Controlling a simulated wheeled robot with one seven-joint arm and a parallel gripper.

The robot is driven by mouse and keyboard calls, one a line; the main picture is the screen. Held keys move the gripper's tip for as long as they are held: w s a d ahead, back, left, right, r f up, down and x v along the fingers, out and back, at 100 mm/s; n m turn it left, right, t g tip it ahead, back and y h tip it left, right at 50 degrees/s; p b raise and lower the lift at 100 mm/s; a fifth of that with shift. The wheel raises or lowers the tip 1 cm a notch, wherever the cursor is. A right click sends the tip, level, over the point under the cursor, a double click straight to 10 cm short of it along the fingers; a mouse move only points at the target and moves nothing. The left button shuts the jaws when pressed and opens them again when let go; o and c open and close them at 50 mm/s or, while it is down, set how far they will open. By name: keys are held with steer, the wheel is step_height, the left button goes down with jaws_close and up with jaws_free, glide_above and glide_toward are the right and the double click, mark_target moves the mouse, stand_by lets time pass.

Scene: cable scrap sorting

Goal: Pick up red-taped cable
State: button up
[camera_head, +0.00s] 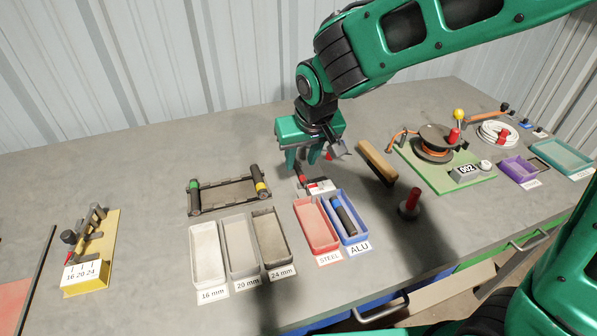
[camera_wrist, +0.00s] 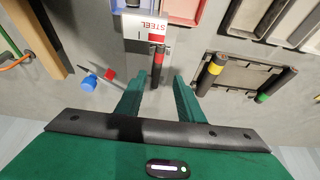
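The red-taped cable (camera_wrist: 157,67) is a short dark rod with red bands. In the wrist view it lies against a white block (camera_wrist: 140,42) marked STEEL, its near end between my gripper's fingers. In the head view the cable (camera_head: 301,178) shows small beside the white block (camera_head: 322,187), partly hidden below my gripper (camera_head: 308,162). In the wrist view my gripper (camera_wrist: 160,88) is open, one green finger on each side of the cable's line, with gaps visible. I cannot tell the fingers' height above the cable.
A dark rack (camera_head: 228,207) holds yellow- and green-taped cables. Red STEEL (camera_head: 300,222) and blue ALU (camera_head: 365,232) trays stand in front; the blue one holds a dark cable. A wooden bar (camera_head: 376,160) is close on the right. Size trays (camera_head: 193,245) stand left.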

mark_target(299, 170)
steer(key=shift+d+x, duration=0.1)
steer(key=shift+x, duration=1.05)
steer(key=shift+d+x, duration=0.15)
steer(key=shift+x, duration=1.05)
steer(key=shift+w+r, duration=0.1)
jaws_close()
steer(key=shift+r, duration=0.1)
